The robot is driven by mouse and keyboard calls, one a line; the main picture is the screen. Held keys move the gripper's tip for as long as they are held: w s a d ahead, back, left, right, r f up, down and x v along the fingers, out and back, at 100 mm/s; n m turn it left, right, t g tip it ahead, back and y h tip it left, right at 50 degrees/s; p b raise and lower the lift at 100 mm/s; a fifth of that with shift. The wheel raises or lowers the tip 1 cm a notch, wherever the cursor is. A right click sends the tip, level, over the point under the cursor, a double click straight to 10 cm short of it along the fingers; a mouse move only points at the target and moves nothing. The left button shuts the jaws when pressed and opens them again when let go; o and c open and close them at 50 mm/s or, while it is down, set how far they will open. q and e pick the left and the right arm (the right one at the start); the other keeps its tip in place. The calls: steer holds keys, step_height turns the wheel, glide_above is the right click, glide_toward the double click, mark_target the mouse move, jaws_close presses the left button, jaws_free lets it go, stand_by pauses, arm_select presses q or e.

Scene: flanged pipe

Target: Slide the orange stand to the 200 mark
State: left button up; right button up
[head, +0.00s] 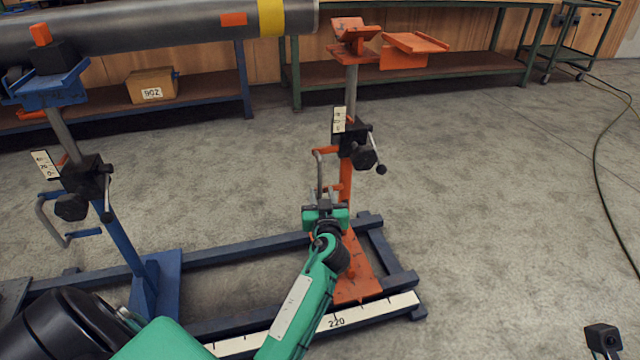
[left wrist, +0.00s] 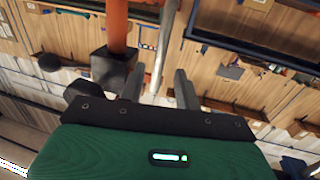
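The orange stand (head: 347,185) is upright on a blue rail frame (head: 388,255), its flat foot (head: 357,285) just behind a white scale strip (head: 385,306). The number 220 shows on the strip below the foot; the 200 mark cannot be read, and my arm covers part of the strip. My left gripper (head: 323,203) is at the stand's grey crank handle (head: 319,172). In the left wrist view, the handle rod (left wrist: 161,55) lies between the open fingers (left wrist: 158,85), with a gap on each side. My right gripper is out of view.
A blue stand (head: 115,230) is on the same frame at left, under a large grey pipe (head: 150,30) with a yellow band. The orange stand's head (head: 352,35) is beyond the pipe's end. A black box-like device (head: 603,338) is at lower right.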

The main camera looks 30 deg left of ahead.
mark_target(320, 183)
arm_select(q)
steer(key=b+x, duration=0.1)
steer(key=x, duration=0.5)
steer(key=shift+w+a, duration=0.15)
steer(key=shift+w, duration=0.05)
steer(key=shift+c, duration=0.2)
jaws_close()
